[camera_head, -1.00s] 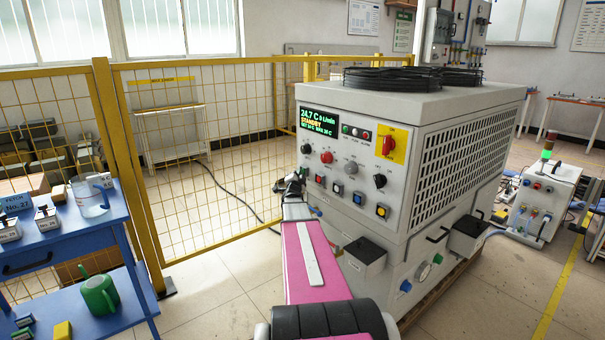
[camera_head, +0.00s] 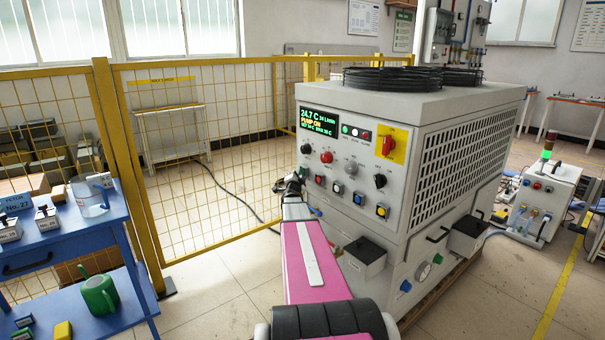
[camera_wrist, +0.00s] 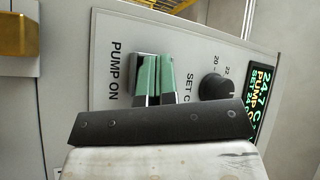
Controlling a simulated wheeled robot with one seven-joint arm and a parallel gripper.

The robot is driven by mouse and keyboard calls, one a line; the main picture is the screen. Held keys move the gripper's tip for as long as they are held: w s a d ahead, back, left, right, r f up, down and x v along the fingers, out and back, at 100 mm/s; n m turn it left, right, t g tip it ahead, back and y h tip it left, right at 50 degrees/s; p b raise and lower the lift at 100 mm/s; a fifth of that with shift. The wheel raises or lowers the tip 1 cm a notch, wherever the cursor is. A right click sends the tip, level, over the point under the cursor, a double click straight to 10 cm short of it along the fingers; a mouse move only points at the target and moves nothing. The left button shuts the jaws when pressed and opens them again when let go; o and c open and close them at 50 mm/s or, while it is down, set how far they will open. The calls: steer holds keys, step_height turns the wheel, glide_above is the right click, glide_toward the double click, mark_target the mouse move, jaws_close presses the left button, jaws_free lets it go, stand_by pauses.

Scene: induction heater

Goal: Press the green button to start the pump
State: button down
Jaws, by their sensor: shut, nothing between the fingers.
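The grey chiller cabinet (camera_head: 465,95) has a control panel with knobs, lamps and square buttons. Its display (camera_head: 318,122) reads 24.7 C and PUMP ON. My gripper (camera_head: 291,183) is at the left edge of the panel. In the wrist view its two shiny, green-tinted fingers (camera_wrist: 154,78) are shut with nothing held. They are in front of the panel beside the PUMP ON label (camera_wrist: 115,73). They hide most or all of the green button, so I cannot tell whether they touch it. The display (camera_wrist: 262,100) shows at the right of that view.
A black knob (camera_wrist: 214,87) is beside the fingers. Below the panel, a black-lidded box (camera_head: 365,250) juts from the cabinet. A yellow mesh fence (camera_head: 190,150) runs behind, and a blue bench (camera_head: 75,235) stands at left. Open floor lies between bench and cabinet.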

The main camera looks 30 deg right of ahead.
steer(key=shift+s+a, duration=0.1)
steer(key=shift+a, duration=0.45)
steer(key=shift+s+a, duration=0.2)
steer(key=shift+a, duration=1.05)
steer(key=shift+s+a, duration=0.15)
steer(key=shift+a, duration=1.05)
steer(key=s+a, duration=0.1)
steer(key=a, duration=1)
steer(key=shift+s, duration=0.25)
